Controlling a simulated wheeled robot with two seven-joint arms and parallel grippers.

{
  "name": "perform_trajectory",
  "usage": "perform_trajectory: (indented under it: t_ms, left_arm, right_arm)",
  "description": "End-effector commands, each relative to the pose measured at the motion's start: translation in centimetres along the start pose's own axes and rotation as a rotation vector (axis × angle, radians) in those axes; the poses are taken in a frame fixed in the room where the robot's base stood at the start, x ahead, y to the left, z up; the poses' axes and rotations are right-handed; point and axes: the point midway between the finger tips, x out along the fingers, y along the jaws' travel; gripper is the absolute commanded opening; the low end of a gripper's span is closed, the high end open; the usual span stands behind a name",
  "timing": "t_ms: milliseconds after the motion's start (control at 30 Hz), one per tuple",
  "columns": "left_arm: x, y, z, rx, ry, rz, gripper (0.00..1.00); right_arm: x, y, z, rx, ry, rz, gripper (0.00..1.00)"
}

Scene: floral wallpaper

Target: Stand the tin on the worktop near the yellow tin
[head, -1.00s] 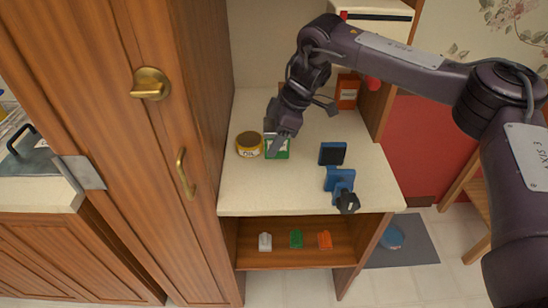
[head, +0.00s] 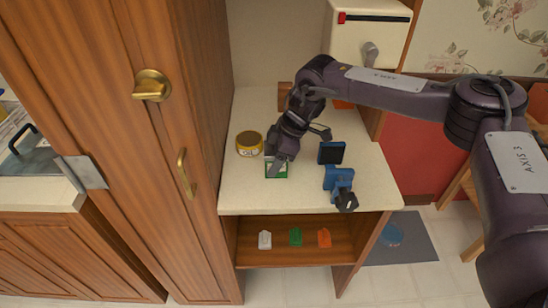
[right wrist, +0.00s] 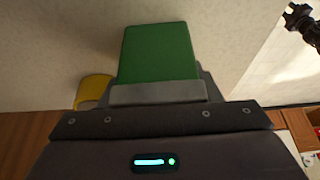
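A green tin (head: 277,172) is at my right gripper (head: 276,158) on the worktop (head: 240,192). The right gripper is shut on the tin and covers much of it. I cannot tell whether the tin touches the worktop. In the right wrist view the green tin (right wrist: 157,52) sticks out beyond the gripper's finger. The round yellow tin (head: 249,144) stands on the worktop just left of the green tin, a small gap apart. It also shows in the right wrist view (right wrist: 93,90), partly hidden. My left gripper is out of view.
A tall wooden cupboard (head: 195,110) borders the left. The worktop's front left is clear.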

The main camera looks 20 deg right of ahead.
Motion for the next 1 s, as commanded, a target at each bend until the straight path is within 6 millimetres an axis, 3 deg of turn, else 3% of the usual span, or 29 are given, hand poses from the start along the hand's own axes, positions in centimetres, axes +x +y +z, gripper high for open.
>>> perform_trajectory:
  t_ms: [33, 133, 533, 1000]
  left_arm:
    - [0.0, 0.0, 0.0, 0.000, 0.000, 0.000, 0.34]
    - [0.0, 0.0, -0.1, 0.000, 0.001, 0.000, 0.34]
    - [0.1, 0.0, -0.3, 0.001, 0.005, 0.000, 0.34]
    - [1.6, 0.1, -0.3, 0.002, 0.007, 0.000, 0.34]
  right_arm:
    - [0.0, 0.0, 0.0, 0.000, -0.001, -0.001, 0.64]
    - [0.0, 0.0, 0.0, 0.000, -0.001, -0.001, 0.76]
    - [-0.9, 0.1, -0.1, 0.001, 0.000, 0.002, 0.76]
    - [-10.0, 0.1, -0.1, 0.000, 0.002, 0.003, 0.76]
